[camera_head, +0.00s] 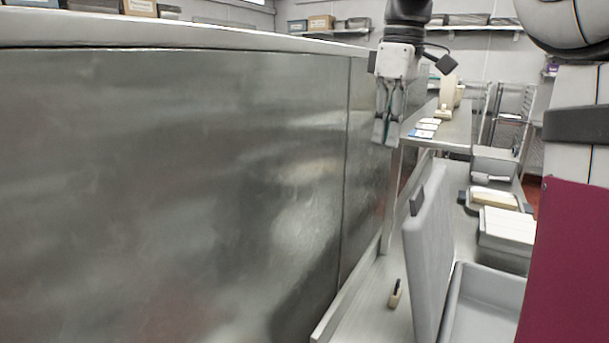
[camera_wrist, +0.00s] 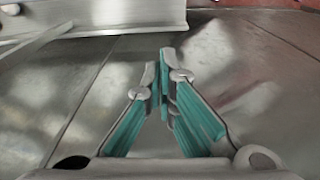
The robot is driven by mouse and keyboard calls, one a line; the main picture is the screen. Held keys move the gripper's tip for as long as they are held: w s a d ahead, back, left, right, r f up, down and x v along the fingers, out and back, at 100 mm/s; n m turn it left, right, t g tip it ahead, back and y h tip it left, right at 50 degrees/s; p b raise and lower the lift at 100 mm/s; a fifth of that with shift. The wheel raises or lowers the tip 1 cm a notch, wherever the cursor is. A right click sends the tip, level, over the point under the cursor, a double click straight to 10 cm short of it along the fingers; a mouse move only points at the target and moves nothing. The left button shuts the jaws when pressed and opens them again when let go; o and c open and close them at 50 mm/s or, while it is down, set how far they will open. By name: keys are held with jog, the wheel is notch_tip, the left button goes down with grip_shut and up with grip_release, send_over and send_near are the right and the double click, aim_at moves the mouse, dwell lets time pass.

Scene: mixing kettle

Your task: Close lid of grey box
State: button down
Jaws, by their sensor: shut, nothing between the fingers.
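The grey box (camera_head: 486,306) stands on the metal counter at the lower right of the head view, partly cut off by the frame and by my body. Its grey lid (camera_head: 429,254) stands open, nearly upright, on the box's left side, with a dark latch on its face. My gripper (camera_head: 382,140) is above the lid and a little to its left, pointing down, apart from it. In the wrist view my gripper's teal-padded fingers (camera_wrist: 165,60) are together and empty. The box and lid cannot be made out for certain in the wrist view.
A tall metal panel (camera_head: 180,190) fills the left side. A small tool (camera_head: 395,294) lies on the counter left of the lid. Behind the box are a white container (camera_head: 505,227), a tray (camera_head: 494,199) and a raised shelf (camera_head: 450,130) holding cards.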

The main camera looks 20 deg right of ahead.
notch_tip(320, 180, down, 9)
jog(key=s+d+p, duration=0.2)
jog(key=p, duration=0.1)
jog(key=shift+s+d, duration=0.15)
jog(key=shift+d, duration=0.05)
dwell(0.3)
jog(key=shift+d+r, duration=0.1)
jog(key=shift+r, duration=0.1)
